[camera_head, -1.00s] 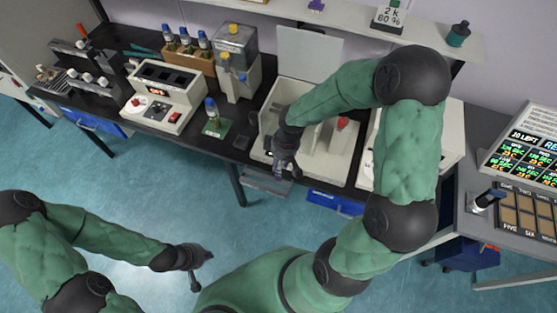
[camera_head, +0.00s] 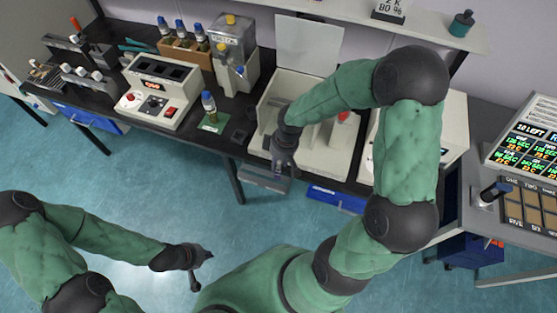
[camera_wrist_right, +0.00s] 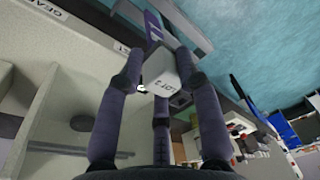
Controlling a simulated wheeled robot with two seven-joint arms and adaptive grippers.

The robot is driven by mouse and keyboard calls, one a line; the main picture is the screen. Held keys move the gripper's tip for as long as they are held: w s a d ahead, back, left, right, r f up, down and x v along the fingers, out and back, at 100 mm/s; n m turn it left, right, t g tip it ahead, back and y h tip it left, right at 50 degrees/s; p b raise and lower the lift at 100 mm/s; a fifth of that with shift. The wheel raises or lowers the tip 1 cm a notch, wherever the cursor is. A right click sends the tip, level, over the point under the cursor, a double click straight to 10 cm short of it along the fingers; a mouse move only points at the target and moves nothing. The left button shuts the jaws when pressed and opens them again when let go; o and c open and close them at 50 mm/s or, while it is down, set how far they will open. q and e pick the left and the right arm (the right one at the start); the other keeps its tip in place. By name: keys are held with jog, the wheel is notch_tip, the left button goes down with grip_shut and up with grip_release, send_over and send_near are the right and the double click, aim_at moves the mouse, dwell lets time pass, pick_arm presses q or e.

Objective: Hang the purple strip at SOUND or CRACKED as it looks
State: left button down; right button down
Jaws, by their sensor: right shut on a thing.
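My right gripper (camera_head: 284,165) hangs at the front edge of the black bench, before an open white box-like machine (camera_head: 262,115). In the right wrist view its fingers (camera_wrist_right: 160,90) are shut on a pale grey block (camera_wrist_right: 168,72) with dark lettering, which I read as perhaps "LOT 2". A purple strip (camera_wrist_right: 153,26) with white marks shows just beyond the block and looks joined to it. Most of the strip is hidden or foreshortened, so I cannot tell whether it is cracked. My left gripper (camera_head: 203,262) is open and empty over the floor. I cannot read SOUND or CRACKED anywhere.
The bench carries a white instrument with a red display (camera_head: 158,92), a bottle on a green base (camera_head: 210,112) and a wooden bottle rack (camera_head: 184,48). A grey table (camera_head: 505,220) with a lit screen (camera_head: 530,135) stands at right. The teal floor (camera_head: 130,190) is clear at left.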

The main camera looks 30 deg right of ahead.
aim_at(277, 179)
jog(key=shift+f, duration=0.1)
dwell(0.5)
jog(key=shift+f+b, duration=4.75)
jog(key=shift+f, duration=0.75)
jog(key=c, duration=0.8)
grip_release()
jog(key=shift+r, duration=0.1)
notch_tip(277, 179, up, 6)
jog(key=p, duration=0.5)
jog(key=shift+s, duration=0.1)
